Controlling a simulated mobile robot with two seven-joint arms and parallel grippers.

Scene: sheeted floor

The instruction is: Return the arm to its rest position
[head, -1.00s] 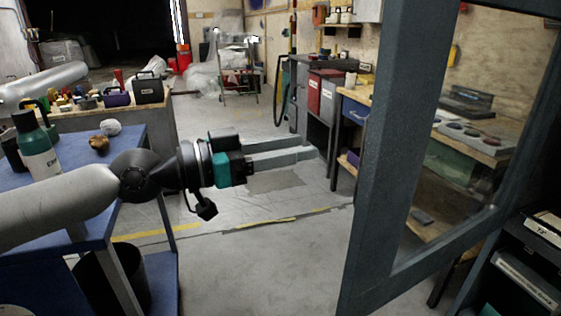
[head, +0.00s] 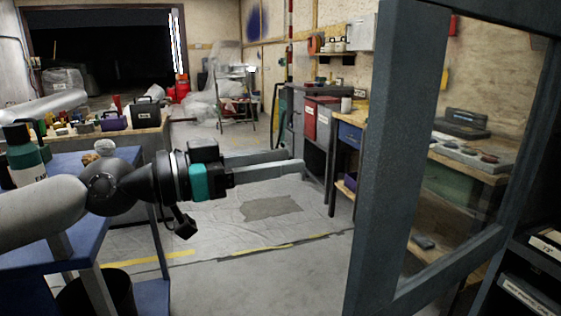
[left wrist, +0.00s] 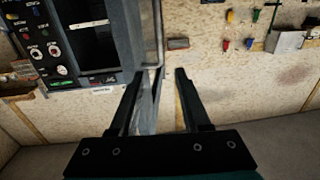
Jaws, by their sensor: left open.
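My left arm reaches in from the left in the head view, over the edge of a blue table. My left gripper (head: 295,160) points to the right with its two long grey fingers apart and nothing between them. In the left wrist view both fingers (left wrist: 160,75) also stand apart and empty, in front of a wall and a dark panel. My right gripper is in neither view.
A blue table (head: 65,163) at the left carries a bottle (head: 25,160). A grey metal frame (head: 378,170) stands at the right. A workbench (head: 350,133) stands behind. The sheeted floor (head: 220,225) in the middle looks clear.

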